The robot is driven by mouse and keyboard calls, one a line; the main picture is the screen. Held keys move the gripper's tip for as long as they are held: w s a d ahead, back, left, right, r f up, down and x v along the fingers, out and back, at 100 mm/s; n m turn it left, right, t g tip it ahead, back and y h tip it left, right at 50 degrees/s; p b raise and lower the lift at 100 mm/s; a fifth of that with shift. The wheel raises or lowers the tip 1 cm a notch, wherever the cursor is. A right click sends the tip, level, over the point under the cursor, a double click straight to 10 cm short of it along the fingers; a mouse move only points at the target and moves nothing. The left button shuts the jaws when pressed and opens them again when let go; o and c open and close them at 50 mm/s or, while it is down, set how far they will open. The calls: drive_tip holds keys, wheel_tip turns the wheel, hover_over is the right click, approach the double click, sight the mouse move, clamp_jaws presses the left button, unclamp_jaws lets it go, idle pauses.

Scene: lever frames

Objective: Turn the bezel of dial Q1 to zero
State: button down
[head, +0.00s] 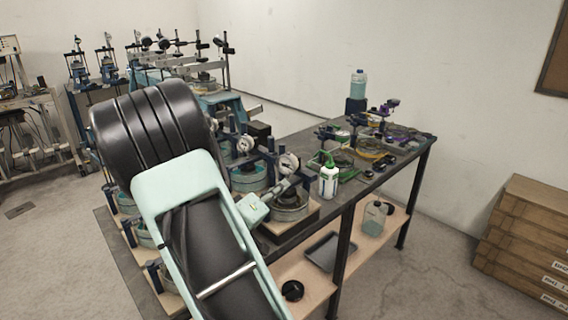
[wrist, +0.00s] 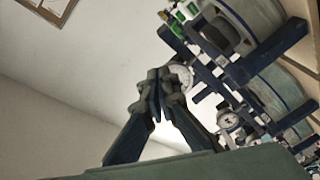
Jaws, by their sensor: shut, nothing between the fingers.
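Several dial gauges stand on blue stands along the dark bench. One white dial (head: 289,162) is just beyond my gripper (head: 297,180) in the head view, and another dial (head: 246,143) stands to its left. No label is readable, so I cannot tell which is Q1. In the wrist view my gripper (wrist: 158,92) is shut and empty. A dial face (wrist: 184,76) shows right behind its fingertips, partly hidden by them. I cannot tell whether they touch its bezel. A second dial (wrist: 228,121) is lower right, apart from the fingers. The pointer readings are too small to tell.
Round teal-sided bases (head: 250,178) and blue posts crowd the bench. The bench top (head: 375,185) has some bare room to the right. Wooden crates (head: 525,240) stand at far right.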

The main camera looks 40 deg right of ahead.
drive_tip(key=b+x, duration=0.1)
drive_tip(key=x, duration=0.6)
drive_tip(key=shift+w+a+r, duration=0.1)
idle(1.0)
drive_tip(key=shift+w+a+f+p, duration=0.15)
drive_tip(key=shift+w+f+p, duration=0.3)
drive_tip(key=shift+f, duration=0.5)
drive_tip(key=shift+s+f, duration=0.2)
drive_tip(key=shift+s, duration=0.05)
drive_tip(key=shift+p+v, duration=0.6)
drive_tip(key=shift+v, duration=2.3)
